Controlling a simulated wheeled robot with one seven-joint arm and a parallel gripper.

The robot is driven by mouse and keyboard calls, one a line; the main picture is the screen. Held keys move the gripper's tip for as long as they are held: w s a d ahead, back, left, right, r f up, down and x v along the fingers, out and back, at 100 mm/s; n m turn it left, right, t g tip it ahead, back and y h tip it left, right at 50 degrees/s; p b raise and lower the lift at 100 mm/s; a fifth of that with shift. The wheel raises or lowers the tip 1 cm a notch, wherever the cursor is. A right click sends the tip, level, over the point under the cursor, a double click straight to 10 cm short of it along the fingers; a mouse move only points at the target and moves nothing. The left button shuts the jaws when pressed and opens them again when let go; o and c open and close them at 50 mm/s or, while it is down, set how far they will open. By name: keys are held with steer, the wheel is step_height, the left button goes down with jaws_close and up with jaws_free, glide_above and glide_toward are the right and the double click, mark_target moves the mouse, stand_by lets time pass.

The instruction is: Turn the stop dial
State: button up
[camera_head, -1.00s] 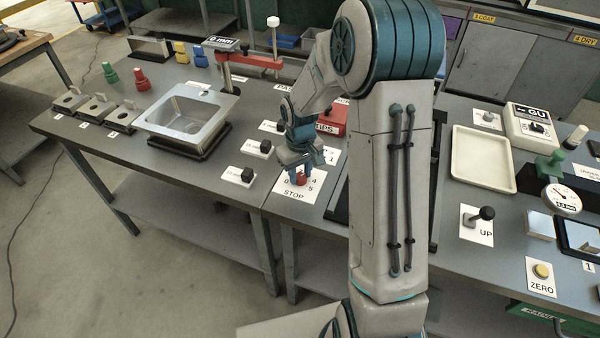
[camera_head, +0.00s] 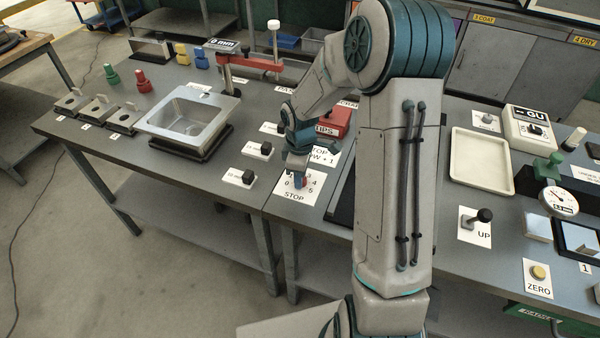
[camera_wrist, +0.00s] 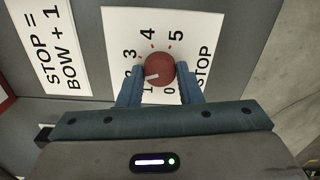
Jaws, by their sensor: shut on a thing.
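The stop dial is a round red knob (camera_wrist: 160,66) on a white card (camera_wrist: 190,30) marked 0 to 5 and STOP. Its white pointer line faces the side of the 1 and 2, seemingly between them. My gripper (camera_wrist: 160,73) is shut on the knob, one finger on each side. In the head view my gripper (camera_head: 299,172) points down over the STOP card (camera_head: 315,188), and the fingers hide most of the red knob.
A card (camera_wrist: 45,40) reading STOP = BOW + 1 lies beside the dial card. Small black knobs on white cards (camera_head: 240,178) stand left of the dial. A metal basin (camera_head: 190,110) is farther left. A red box (camera_head: 338,120) stands behind my gripper.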

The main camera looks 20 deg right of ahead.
steer(key=shift+w+r+n, duration=0.1)
steer(key=shift+w+n, duration=0.05)
steer(key=shift+n, duration=0.15)
steer(key=o, duration=1)
step_height(320, 180, up, 14)
steer(key=shift+f, duration=0.1)
stand_by(0.4)
steer(key=s+r+m+t, duration=0.1)
steer(key=s+m, duration=0.3)
steer(key=s, duration=0.3)
steer(key=s+r+m+t, duration=0.1)
steer(key=s+r+m, duration=0.1)
steer(key=s+m, duration=0.2)
steer(key=s+r+m+t, duration=0.1)
steer(key=s+m, duration=0.4)
steer(key=s, duration=0.6)
steer(key=shift+a+r, duration=0.1)
steer(key=shift+r, duration=0.3)
